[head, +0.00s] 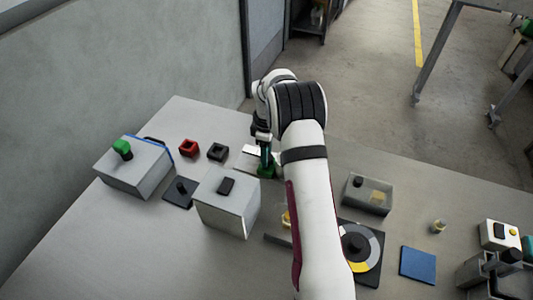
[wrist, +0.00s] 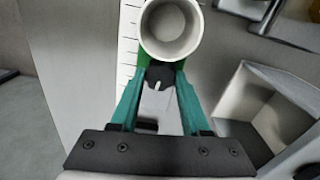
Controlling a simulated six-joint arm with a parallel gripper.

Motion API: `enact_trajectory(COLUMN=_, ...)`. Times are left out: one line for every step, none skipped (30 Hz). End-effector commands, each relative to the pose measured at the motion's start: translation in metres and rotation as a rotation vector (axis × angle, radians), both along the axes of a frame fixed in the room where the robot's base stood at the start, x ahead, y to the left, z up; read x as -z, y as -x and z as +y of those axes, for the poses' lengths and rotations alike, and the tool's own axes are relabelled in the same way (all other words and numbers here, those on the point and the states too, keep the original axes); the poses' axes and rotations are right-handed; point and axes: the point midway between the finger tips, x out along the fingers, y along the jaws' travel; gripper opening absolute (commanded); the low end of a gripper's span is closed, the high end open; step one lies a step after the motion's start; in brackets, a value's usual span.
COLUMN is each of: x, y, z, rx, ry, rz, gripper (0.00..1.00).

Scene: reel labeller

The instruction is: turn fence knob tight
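The fence knob (wrist: 160,77) is black with a white pointer line, seen end-on in the wrist view. It sits by a green part of the fence (wrist: 144,57). My gripper (wrist: 161,80) has its two teal fingers on either side of the knob, and the knob fills the gap between the tips, so it looks shut on it. In the head view my gripper (head: 265,168) points down at the green fence, behind the grey box. The knob itself is hidden there by my fingers.
A white hollow cylinder (wrist: 172,28) stands just beyond the knob, over a ticked white scale (wrist: 129,48). A grey box with a black top block (head: 228,208) is close by.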

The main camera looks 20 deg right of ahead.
Motion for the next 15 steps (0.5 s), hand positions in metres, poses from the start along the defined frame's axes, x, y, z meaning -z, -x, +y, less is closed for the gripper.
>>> enact_trajectory(x=-0.0002, y=0.0, z=0.0, rx=0.0, ry=0.0, rz=0.0, gripper=0.22)
enact_trajectory(x=-0.0002, y=0.0, z=0.0, rx=0.0, ry=0.0, rz=0.0, gripper=0.17)
enact_trajectory(x=-0.0002, y=0.0, z=0.0, rx=0.0, ry=0.0, rz=0.0, gripper=0.1)
enact_trajectory(x=-0.0002, y=0.0, z=0.0, rx=0.0, ry=0.0, rz=0.0, gripper=0.04)
enact_trajectory(x=-0.0003, y=-0.0001, z=0.0001, rx=0.0, ry=0.0, rz=0.0, gripper=0.0)
enact_trajectory(x=-0.0003, y=-0.0001, z=0.0001, rx=0.0, ry=0.0, rz=0.0, gripper=0.0)
enact_trajectory(x=-0.0003, y=-0.0001, z=0.0001, rx=0.0, ry=0.0, rz=0.0, gripper=0.0)
enact_trajectory(x=-0.0003, y=-0.0001, z=0.0001, rx=0.001, ry=0.0, rz=0.0, gripper=0.0)
enact_trajectory(x=-0.0003, y=-0.0001, z=0.0001, rx=0.002, ry=0.0, rz=0.0, gripper=0.0)
enact_trajectory(x=-0.0004, y=-0.0001, z=0.0001, rx=0.004, ry=0.0, rz=0.0, gripper=0.0)
enact_trajectory(x=-0.0004, y=-0.0001, z=0.0, rx=0.008, ry=0.0, rz=0.0, gripper=0.0)
enact_trajectory(x=-0.0004, y=-0.0001, z=0.0, rx=0.014, ry=0.0, rz=0.0, gripper=0.0)
enact_trajectory(x=-0.0004, y=-0.0001, z=0.0, rx=0.021, ry=0.0, rz=0.0, gripper=0.0)
enact_trajectory(x=-0.0004, y=-0.0001, z=0.0, rx=0.028, ry=0.0, rz=0.0, gripper=0.0)
enact_trajectory(x=-0.0005, y=-0.0002, z=0.0001, rx=0.042, ry=0.0, rz=0.0, gripper=0.0)
